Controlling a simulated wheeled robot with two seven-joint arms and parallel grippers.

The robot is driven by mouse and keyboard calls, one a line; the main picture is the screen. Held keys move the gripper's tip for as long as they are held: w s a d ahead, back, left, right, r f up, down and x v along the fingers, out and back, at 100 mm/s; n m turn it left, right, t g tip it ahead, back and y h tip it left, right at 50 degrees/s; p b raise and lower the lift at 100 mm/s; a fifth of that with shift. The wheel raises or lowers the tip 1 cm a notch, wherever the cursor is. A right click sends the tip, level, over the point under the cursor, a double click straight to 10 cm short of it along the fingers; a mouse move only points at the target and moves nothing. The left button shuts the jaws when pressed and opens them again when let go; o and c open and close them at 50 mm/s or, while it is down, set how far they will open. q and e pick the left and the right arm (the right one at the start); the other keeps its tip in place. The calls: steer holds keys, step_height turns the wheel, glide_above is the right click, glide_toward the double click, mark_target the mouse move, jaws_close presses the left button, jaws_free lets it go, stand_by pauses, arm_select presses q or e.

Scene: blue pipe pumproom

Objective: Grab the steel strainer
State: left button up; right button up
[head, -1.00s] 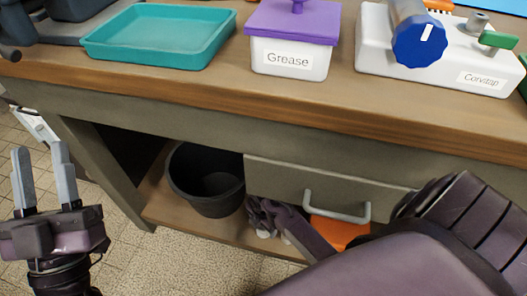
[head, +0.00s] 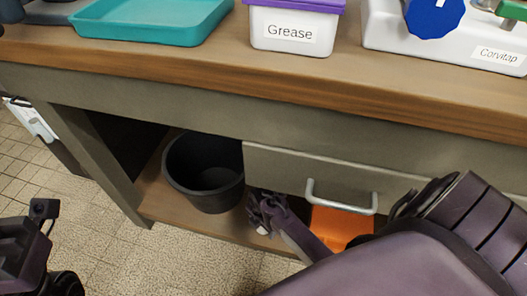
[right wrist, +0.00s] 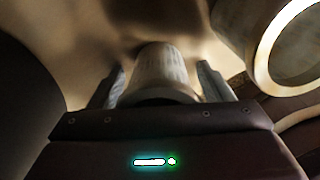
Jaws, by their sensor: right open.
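In the right wrist view a pale, ribbed metal cylinder (right wrist: 153,88) stands between the two fingers of my right gripper (right wrist: 160,68). It looks like the steel strainer, but the view is dim and I cannot be sure. The fingers are open, one on each side of it; I cannot tell whether they touch it. In the head view the strainer is not visible.
A black bucket (head: 204,172) and an orange thing (head: 340,228) are on the lower shelf (head: 160,205), below a drawer handle (head: 342,203). The worktop (head: 200,75) holds a teal tray (head: 150,22), a Grease box (head: 290,32) and a Corvitap unit (head: 480,50). A large round-rimmed cylinder (right wrist: 262,50) is close by.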

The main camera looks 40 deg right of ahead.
steer(key=shift+c, duration=0.3)
steer(key=c, duration=1.1)
steer(key=shift+o, duration=0.2)
steer(key=shift+r, duration=0.1)
